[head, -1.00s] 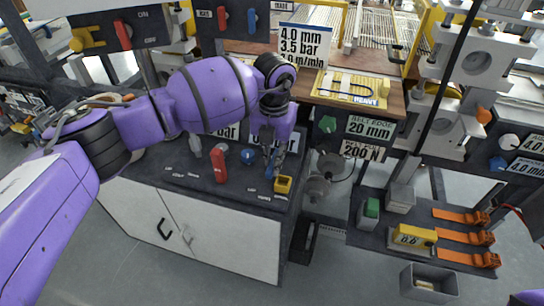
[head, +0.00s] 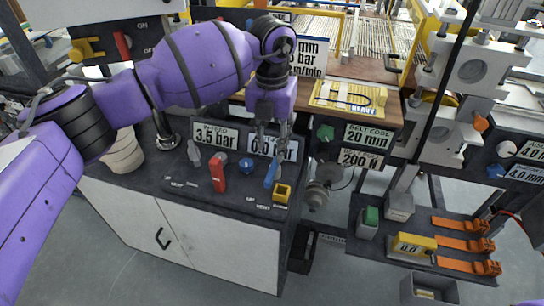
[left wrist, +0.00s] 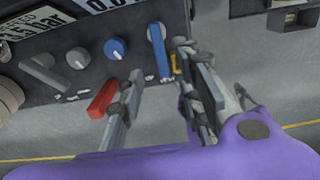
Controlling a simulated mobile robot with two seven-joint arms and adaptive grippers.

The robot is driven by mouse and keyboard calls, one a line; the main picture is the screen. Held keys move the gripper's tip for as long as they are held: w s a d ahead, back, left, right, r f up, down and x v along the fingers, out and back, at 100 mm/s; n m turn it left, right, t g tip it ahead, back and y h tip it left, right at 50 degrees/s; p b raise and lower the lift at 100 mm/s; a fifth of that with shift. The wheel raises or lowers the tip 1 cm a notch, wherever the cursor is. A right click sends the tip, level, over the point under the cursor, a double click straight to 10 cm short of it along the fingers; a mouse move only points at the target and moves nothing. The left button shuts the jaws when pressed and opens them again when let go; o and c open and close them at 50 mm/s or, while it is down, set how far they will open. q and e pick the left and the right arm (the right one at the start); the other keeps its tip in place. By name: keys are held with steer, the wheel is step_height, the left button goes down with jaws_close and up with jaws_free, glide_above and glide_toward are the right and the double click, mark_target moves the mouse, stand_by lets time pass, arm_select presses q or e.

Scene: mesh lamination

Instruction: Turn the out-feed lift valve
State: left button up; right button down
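The panel with valves stands on the cabinet at left centre in the head view. A blue lever (head: 271,174) sits at its right, beside a yellow block (head: 282,193). A grey lever (head: 194,153) is at its left, with a red lever (head: 218,172) and round blue knob (head: 246,166) between. Which lever is the out-feed lift valve I cannot read. My left gripper (head: 270,148) hangs just above the blue lever, fingers pointing down. In the left wrist view its fingers (left wrist: 158,64) are apart, with the blue lever (left wrist: 157,42) beyond the gap; contact is unclear. My right gripper is out of view.
Display signs (head: 215,137) stand behind the levers. A green knob (head: 325,133) and a round metal fitting (head: 315,195) are just right of the panel. A shelf with orange clamps (head: 462,245) is at lower right. The floor in front is clear.

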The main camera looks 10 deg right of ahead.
arm_select(q)
steer(key=shift+r, duration=1.7)
